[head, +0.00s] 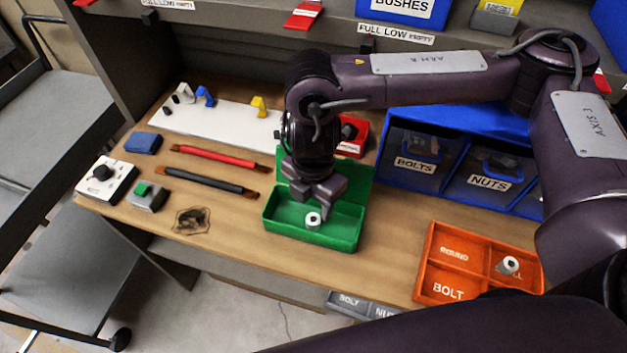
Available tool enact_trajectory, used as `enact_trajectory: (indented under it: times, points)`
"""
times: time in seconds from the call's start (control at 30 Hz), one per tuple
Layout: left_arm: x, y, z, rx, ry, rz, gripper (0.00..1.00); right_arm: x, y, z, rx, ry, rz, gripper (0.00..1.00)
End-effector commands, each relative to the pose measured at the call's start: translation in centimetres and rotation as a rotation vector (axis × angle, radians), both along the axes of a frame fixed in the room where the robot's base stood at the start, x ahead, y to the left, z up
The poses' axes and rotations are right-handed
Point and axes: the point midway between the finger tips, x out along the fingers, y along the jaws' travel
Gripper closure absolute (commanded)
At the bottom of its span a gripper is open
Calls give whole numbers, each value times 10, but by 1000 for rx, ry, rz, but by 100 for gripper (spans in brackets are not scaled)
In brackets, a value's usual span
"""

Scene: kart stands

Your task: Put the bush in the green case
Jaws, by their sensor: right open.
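The green case (357,228) stands open on the bench, its lid raised at the back. A small pale bush (313,221) with a dark hole shows inside the case, near its front wall. My right gripper (316,204) reaches down into the case from above, its jaws open, with the fingertips just above and beside the bush. Whether a finger touches the bush cannot be told. The gripper and wrist hide part of the case's inside and lid. My left gripper is not in view.
An orange divided tray (428,262) at the right holds a similar pale ring (510,265). Blue bins (412,166) marked bolts and nuts stand behind it. Red (215,157) and black (213,182) tools lie left of the case. A white board (222,128) lies behind.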

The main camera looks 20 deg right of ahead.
Motion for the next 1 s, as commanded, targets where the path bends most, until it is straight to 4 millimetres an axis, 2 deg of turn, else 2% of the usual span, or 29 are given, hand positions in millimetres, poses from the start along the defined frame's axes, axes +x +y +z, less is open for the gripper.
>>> enact_trajectory:
  times: [0.03,0.2,0.4,1.0]
  points:
    - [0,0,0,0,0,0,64,1,0,12,-1,-6,2,51]
    - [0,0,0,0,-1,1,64,1,0,41,-1,-4,1,51]
    - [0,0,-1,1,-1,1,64,1,0,60,0,-1,0,51]
    - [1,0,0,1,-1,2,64,0,0,64,0,1,0,51]
